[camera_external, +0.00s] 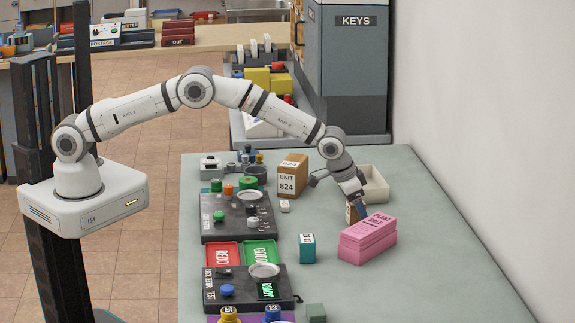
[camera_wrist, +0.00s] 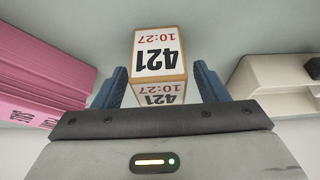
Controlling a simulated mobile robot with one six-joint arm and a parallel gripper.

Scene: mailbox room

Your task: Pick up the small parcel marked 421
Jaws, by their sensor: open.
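The small parcel marked 421 (camera_wrist: 158,60) stands in the middle of the wrist view, a tan box with white labels reading 421 and 10:27. In the external view the parcel (camera_external: 350,213) is mostly hidden behind my gripper and the pink stack. My gripper (camera_wrist: 159,88) is open, with one blue finger on each side of the parcel's near part. In the external view my gripper (camera_external: 359,209) points down at the table between the pink stack and the cream tray.
A pink stack (camera_external: 367,240) is close on one side, and also shows in the wrist view (camera_wrist: 40,75). A cream tray (camera_external: 375,185) is on the other side. A box marked 824 (camera_external: 291,178) and a teal box (camera_external: 307,248) stand nearby. The right table edge (camera_external: 450,240) is clear.

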